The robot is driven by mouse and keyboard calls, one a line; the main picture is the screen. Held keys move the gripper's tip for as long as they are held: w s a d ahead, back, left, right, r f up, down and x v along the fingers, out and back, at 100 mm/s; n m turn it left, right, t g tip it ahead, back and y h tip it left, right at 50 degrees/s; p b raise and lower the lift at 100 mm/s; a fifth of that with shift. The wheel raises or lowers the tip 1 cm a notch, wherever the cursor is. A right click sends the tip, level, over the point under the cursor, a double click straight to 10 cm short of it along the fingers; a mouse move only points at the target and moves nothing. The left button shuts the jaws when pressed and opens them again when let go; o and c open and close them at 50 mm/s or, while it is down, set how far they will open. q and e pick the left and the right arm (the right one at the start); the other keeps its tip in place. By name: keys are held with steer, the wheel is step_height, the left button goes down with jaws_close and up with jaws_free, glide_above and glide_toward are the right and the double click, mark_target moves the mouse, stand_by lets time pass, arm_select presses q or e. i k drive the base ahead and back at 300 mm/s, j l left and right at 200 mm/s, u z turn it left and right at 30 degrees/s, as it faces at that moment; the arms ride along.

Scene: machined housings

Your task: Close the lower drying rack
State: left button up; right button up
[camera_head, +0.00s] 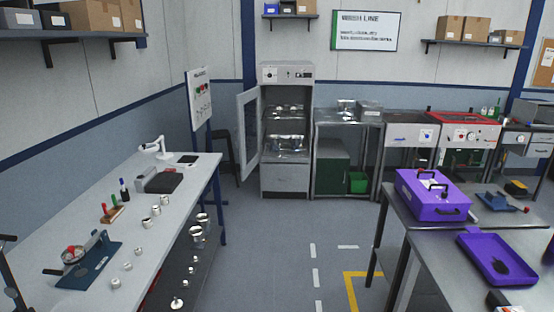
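The drying cabinet (287,182) stands against the back wall, a grey metal unit with a control panel on top. Its glazed door (249,130) is swung open to the left. Inside, the upper rack (284,117) carries shiny metal parts. The lower rack (286,157) carries larger shiny parts and looks drawn out toward the front; how far is hard to tell at this distance. Neither of my grippers is in view.
A long workbench (140,215) with small metal parts runs along the left. A table with a purple case (432,196) and purple tray (488,258) stands at the right. The grey floor (270,250) between them is clear up to the cabinet. A steel table (348,118) adjoins the cabinet.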

mark_target(283, 136)
steer(key=i+z, duration=0.1)
steer(key=i, duration=2.05)
steer(key=i+j, duration=0.1)
steer(key=i, duration=2.05)
steer(key=i+l+z, duration=0.05)
steer(key=l, duration=0.05)
